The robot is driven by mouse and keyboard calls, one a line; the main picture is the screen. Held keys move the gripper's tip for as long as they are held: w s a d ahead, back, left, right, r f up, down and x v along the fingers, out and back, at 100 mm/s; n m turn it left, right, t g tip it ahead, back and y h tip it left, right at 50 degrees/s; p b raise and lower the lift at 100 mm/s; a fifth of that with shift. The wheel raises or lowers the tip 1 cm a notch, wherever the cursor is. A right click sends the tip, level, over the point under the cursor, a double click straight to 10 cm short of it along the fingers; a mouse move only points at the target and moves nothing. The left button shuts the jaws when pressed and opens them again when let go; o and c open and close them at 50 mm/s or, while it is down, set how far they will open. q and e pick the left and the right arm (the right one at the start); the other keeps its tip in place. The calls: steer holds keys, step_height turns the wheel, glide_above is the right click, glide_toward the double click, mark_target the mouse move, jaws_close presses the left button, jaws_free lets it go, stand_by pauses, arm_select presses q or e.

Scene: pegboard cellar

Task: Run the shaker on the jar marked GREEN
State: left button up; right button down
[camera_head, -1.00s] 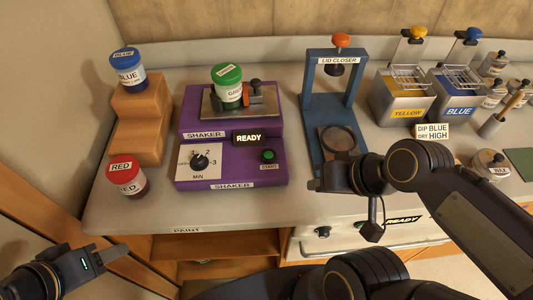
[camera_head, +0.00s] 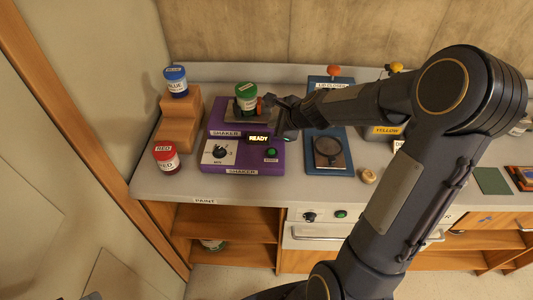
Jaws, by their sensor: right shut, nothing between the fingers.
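The jar with the green lid (camera_head: 246,91) sits upright on the plate of the purple shaker (camera_head: 215,167), beside an orange clamp part (camera_head: 259,106). The shaker's display (camera_head: 258,138) reads READY. Its dial (camera_head: 220,152) is on the left of the front, its setting too small to read, and the green start button (camera_head: 271,153) is on the right. My right gripper (camera_head: 275,112) is shut and empty beside the clamp, right of the jar, partly hiding the clamp and plate. Whether it touches the clamp I cannot tell.
The blue lid closer (camera_head: 327,165) stands right of the shaker, partly behind my right arm. A small wooden piece (camera_head: 368,176) lies on the counter.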

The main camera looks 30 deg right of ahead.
mark_target(274, 153)
step_height(274, 153, down, 9)
steer(key=b, duration=0.8)
steer(key=shift+r+b, duration=0.1)
steer(key=shift+b, duration=0.25)
stand_by(1.6)
steer(key=shift+f+b, duration=0.4)
